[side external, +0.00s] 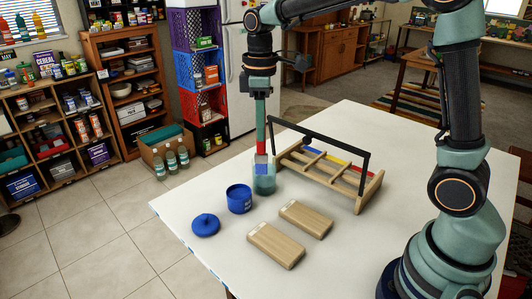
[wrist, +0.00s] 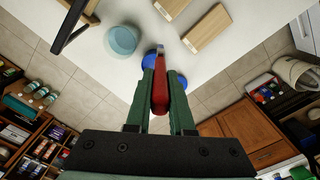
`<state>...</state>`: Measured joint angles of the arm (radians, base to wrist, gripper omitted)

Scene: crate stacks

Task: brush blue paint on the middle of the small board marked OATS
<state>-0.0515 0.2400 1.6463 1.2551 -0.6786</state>
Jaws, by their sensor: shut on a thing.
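My gripper (side external: 261,92) is shut on a red-handled brush (side external: 261,135), which hangs upright; it also shows in the wrist view (wrist: 160,92). Its blue end overlaps the teal glass jar (side external: 265,187) in the side view. In the wrist view the jar (wrist: 122,40) lies to the left of the brush. The open blue paint pot (side external: 239,203) stands left of the jar, with its blue lid (side external: 205,226) on the table. Two small wooden boards lie flat, one nearer (side external: 275,246) and one farther (side external: 306,219). Their pale end labels are too small to read.
A wooden rack (side external: 361,203) with a black bar and blue, yellow and red strips stands behind the jar. The white table (side external: 345,262) is clear right of the boards. Bottles, a box and stacked crates (side external: 203,100) stand on the floor beyond it.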

